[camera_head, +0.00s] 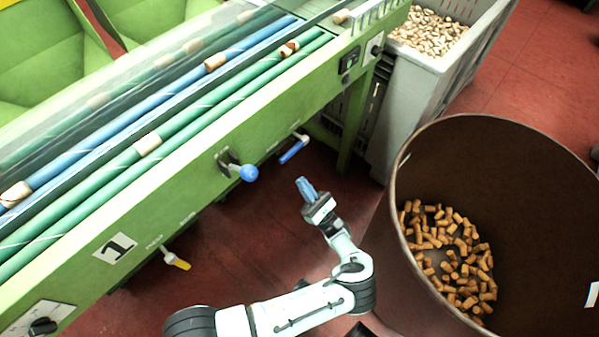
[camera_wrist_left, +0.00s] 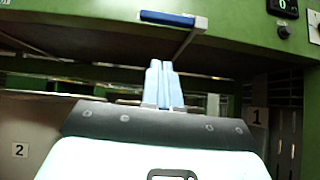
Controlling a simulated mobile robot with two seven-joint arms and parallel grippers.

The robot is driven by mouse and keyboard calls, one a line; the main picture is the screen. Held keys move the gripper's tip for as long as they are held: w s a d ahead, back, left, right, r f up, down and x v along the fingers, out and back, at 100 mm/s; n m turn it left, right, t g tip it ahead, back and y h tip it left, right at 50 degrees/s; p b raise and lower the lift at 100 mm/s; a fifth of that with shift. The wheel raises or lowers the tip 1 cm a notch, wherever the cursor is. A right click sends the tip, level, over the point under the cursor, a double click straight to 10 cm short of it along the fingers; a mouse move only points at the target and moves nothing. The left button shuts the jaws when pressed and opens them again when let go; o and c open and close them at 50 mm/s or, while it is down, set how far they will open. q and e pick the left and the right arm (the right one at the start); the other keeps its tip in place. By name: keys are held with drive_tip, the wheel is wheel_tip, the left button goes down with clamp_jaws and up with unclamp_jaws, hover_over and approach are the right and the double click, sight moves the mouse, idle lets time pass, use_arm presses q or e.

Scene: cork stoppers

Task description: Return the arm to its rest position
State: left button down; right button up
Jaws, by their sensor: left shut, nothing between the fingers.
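My left gripper (camera_head: 306,188) is in the head view, between the green machine and the brown bin, its fingers pointing up toward the machine. Its light blue fingers are together with nothing between them. In the left wrist view the shut fingers (camera_wrist_left: 163,84) point at the machine's underside, below a blue-handled lever (camera_wrist_left: 168,18). The same blue lever (camera_head: 293,151) shows in the head view just above the fingertips, apart from them. My left arm comes in from the bottom left. My right gripper is not in view.
The green machine (camera_head: 218,178) has rollers carrying several corks and a blue-knob lever (camera_head: 248,173). A brown bin (camera_head: 398,215) with many corks stands close right of my arm. A grey crate (camera_head: 392,120) of corks stands behind. Red floor (camera_head: 240,235) is free left of my gripper.

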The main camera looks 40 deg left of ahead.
use_arm(q)
drive_tip(key=v, duration=0.5)
drive_tip(key=shift+f+b, duration=0.1)
drive_tip(key=shift+b, duration=0.2)
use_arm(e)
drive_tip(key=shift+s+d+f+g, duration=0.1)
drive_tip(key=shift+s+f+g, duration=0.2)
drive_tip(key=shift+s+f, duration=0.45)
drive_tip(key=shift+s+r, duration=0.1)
